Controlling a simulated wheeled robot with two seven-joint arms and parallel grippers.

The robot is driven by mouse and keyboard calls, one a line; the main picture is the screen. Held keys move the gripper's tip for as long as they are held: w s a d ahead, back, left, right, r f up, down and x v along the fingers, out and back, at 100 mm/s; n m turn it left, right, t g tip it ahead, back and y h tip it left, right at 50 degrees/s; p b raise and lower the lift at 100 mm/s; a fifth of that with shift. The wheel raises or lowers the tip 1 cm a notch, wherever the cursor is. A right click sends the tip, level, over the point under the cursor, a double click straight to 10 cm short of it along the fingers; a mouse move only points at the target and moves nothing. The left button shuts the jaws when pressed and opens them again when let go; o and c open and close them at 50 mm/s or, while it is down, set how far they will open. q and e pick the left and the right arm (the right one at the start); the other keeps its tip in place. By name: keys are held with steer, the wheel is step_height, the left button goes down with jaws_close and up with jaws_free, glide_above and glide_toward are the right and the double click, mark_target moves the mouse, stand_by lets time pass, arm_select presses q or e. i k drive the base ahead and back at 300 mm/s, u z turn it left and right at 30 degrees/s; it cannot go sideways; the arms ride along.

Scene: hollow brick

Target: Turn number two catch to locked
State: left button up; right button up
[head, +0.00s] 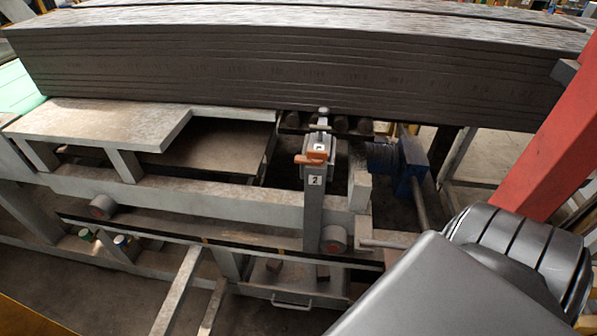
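The number two catch (312,159) is an orange lever on top of a grey post. The lever lies roughly level, pointing left. A white label with a 2 (315,181) is on the post just below it, and a small label with a letter sits above the lever, too small to read surely. A grey arm of mine fills the lower right, and its gripper is not visible. My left gripper is also out of view. Nothing of mine touches the catch.
A long stack of dark boards (290,75) spans the back above the catch. A grey metal frame (200,194) runs to the left. A blue motor-like part (409,165) and a red beam (545,150) stand to the right. Space directly in front of the catch is open.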

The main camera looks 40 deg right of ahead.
mark_target(315, 157)
steer(key=u, duration=0.35)
steer(key=k, duration=0.85)
steer(key=z, duration=0.65)
steer(key=i, duration=0.95)
steer(key=z, duration=2.1)
steer(key=k, duration=0.95)
steer(key=u, duration=2.05)
